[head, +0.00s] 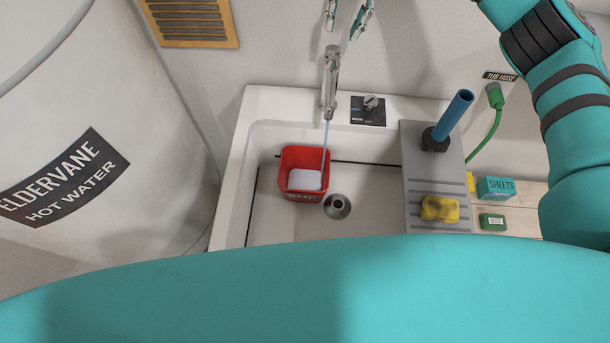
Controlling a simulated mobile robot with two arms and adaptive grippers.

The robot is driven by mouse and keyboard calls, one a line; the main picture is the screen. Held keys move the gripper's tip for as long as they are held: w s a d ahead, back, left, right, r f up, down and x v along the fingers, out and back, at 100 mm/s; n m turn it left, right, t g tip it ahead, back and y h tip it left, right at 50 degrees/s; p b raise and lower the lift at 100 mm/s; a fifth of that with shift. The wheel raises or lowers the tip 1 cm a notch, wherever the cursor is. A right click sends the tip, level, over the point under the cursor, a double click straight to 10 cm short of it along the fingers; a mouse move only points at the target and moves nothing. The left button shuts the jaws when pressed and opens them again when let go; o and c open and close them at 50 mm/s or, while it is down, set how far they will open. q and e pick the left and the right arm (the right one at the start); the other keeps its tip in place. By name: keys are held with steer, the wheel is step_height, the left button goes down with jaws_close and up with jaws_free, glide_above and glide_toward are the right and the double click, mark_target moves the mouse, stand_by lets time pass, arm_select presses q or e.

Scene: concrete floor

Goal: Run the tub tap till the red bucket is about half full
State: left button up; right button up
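The red bucket (291,163) stands upright in the white tub (262,139), left of the drain (337,206). A pale, flat surface that looks like water (305,180) shows inside it, below the rim; its exact depth is hard to tell. The tap (331,80) is above the tub's back edge. A thin bluish stream (326,133) runs from its spout down at the bucket's right side. The tap control (370,103) is on a dark plate right of the tap. My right gripper (343,32) is at the top edge, fingers apart and empty, above the control. My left gripper is out of view.
A green hose (488,136), a teal box (496,188) and a green box (492,221) are further right. A white water heater (110,110) fills the left.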

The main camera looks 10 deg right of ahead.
steer(key=shift+c, duration=0.4)
steer(key=c, duration=0.5)
steer(key=shift+f, duration=0.25)
jaws_close()
steer(key=s+d+f+m+y+b, duration=0.1)
steer(key=d+f+m+y+b, duration=0.3)
steer(key=m+y, duration=0.5)
steer(key=w+d+r+m+t+y+b, duration=0.2)
steer(key=d+m+t+y+b, duration=0.25)
steer(key=d+m, duration=0.6)
steer(key=a+f+m+y+p, duration=0.1)
steer(key=a+f+m+p, duration=0.2)
steer(key=a, duration=1)
steer(key=shift+a+f+t+p, duration=0.25)
steer(key=shift+f+t+p, duration=0.1)
steer(key=shift+p, duration=0.7)
